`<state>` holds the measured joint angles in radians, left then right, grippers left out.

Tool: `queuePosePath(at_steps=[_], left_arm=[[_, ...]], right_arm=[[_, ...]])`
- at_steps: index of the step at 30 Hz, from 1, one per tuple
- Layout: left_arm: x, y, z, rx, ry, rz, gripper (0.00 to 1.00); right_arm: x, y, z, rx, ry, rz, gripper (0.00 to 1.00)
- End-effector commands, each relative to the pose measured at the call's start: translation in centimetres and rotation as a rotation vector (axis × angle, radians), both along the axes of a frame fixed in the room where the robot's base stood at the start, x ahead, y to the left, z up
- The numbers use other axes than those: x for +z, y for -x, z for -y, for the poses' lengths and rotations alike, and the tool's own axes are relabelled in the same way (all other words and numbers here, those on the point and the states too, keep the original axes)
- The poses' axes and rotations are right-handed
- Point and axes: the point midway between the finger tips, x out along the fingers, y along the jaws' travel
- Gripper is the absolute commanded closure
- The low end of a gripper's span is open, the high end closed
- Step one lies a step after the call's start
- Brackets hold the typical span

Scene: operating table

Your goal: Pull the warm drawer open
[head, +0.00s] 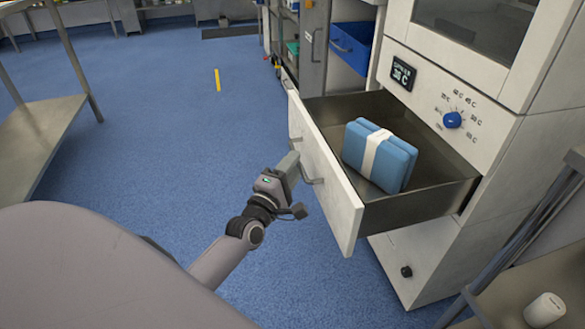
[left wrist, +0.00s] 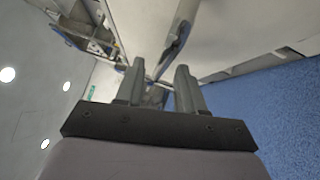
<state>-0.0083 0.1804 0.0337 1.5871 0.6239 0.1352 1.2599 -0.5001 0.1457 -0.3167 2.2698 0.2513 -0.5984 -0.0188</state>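The warm drawer (head: 325,178) is pulled out of the white cabinet, with its grey metal inside showing. Its bar handle (head: 307,172) is on the pale front panel and also shows beyond the fingers in the left wrist view (left wrist: 178,45). My left gripper (head: 288,162) is at the handle in the head view. In the left wrist view its two fingers (left wrist: 158,84) stand apart, with the handle's end close to the gap between them. I cannot tell whether they touch it. My right gripper is not in view.
A blue wrapped bundle with a white band (head: 398,166) lies in the drawer. A blue knob (head: 452,120) and a small display (head: 403,74) are on the cabinet above. A metal table (head: 40,130) stands at left. Blue floor (head: 170,150) in front of the drawer is clear.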

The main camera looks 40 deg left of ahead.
Motion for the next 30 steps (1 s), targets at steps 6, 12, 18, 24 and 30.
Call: queuePosePath(at_steps=[6,12,18,24,30], left_arm=[[0.0,0.0,0.0,0.000,0.000,0.000,0.88],[0.0,0.0,0.0,0.000,0.000,0.000,1.00],[0.1,-1.1,0.9,0.000,0.002,0.002,1.00],[0.0,-2.3,2.0,-0.001,0.000,0.000,1.00],[0.0,-2.2,1.9,-0.001,-0.001,0.000,1.00]], right_arm=[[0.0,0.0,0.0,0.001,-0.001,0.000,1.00],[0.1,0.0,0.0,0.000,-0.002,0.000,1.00],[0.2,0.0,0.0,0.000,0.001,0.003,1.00],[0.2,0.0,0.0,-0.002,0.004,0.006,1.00],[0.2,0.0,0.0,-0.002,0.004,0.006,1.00]])
